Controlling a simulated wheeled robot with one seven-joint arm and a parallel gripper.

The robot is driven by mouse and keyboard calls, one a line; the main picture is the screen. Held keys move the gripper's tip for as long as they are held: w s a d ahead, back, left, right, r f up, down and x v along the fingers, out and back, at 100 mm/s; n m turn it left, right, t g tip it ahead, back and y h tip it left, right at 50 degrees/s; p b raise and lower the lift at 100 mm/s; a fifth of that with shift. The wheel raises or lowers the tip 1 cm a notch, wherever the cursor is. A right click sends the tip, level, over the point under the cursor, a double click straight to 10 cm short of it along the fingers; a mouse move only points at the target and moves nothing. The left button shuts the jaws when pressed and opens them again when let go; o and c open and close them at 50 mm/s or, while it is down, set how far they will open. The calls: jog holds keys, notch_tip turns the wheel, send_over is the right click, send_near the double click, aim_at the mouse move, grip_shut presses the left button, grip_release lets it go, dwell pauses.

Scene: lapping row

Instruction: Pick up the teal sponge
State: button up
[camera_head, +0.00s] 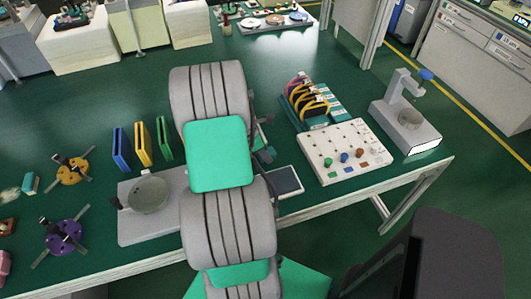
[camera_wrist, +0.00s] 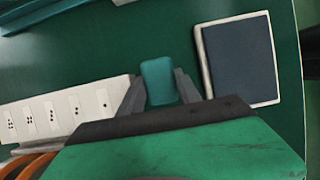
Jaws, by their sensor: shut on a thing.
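The teal sponge (camera_wrist: 158,82) is a small rounded block in the wrist view. It sits between the two grey fingers of my gripper (camera_wrist: 160,88), which is shut on it. The sponge's far end sticks out past the fingertips. I cannot tell whether it still touches the bench. In the head view my arm hides most of the gripper, and only dark parts of it show to the right of the arm.
A dark pad with a pale frame (camera_wrist: 240,60) lies right of the sponge; it also shows in the head view (camera_head: 287,180). A white peg board (camera_head: 345,150), a rack of yellow loops (camera_head: 308,100) and a grey stand (camera_head: 408,120) are to the right. A round-plate device (camera_head: 148,194) is left.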

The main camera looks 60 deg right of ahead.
jog(key=shift+r, duration=0.45)
jog(key=s+a+r, duration=0.6)
jog(key=a+r, duration=0.5)
jog(key=a, duration=0.1)
jog(key=shift+a+r, duration=0.3)
jog(key=shift+r, duration=0.1)
